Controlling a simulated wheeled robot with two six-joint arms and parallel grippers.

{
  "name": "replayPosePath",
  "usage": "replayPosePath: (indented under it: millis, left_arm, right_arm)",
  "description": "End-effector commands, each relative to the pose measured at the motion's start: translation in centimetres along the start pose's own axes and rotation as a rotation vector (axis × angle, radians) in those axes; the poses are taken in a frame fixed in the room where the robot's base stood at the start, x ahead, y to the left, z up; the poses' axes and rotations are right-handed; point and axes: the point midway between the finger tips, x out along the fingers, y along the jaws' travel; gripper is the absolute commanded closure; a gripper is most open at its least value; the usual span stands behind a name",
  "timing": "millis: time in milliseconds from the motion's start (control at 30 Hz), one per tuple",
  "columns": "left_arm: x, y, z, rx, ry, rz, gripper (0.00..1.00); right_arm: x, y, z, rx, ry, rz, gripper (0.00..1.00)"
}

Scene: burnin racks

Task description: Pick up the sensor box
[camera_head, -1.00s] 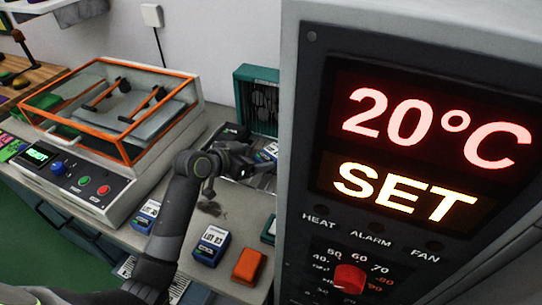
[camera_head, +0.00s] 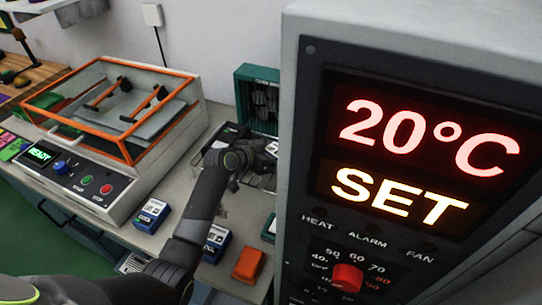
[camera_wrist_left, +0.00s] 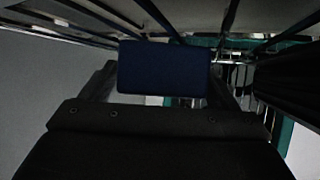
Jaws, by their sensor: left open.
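My left gripper (camera_head: 262,158) reaches over the back of the bench, beside the tall grey cabinet. In the left wrist view, a dark blue box (camera_wrist_left: 163,67) sits between the open fingers of the left gripper (camera_wrist_left: 162,82); contact cannot be told. In the head view the gripper hides most of that spot. I cannot tell which blue box is the sensor box. My right gripper is not in view.
The cabinet (camera_head: 310,140), with a lit 20°C SET display, closely bounds the right side. An orange box (camera_head: 249,264) stands near the bench's front. A shaker with an orange-framed lid (camera_head: 128,145) fills the left. A teal fan unit (camera_head: 243,95) stands behind.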

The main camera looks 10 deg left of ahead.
Motion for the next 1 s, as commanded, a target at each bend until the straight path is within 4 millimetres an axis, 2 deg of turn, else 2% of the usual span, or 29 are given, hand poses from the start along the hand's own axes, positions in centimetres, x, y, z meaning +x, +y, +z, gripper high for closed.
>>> replayPosePath:
  millis: [133,567,800,1000]
  left_arm:
    - [0.0,0.0,0.0,0.000,0.001,0.000,0.19]
    - [-0.1,0.0,-0.1,0.000,0.002,0.000,0.75]
    - [-0.2,0.0,-0.4,0.002,0.003,-0.001,0.75]
    - [-1.7,-0.1,-3.2,0.005,0.008,-0.002,0.75]
  right_arm:
    - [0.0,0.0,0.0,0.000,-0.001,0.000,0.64]
    - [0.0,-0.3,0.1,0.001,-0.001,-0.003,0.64]
    - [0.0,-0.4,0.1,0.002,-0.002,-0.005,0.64]
    - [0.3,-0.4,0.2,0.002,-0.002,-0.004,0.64]
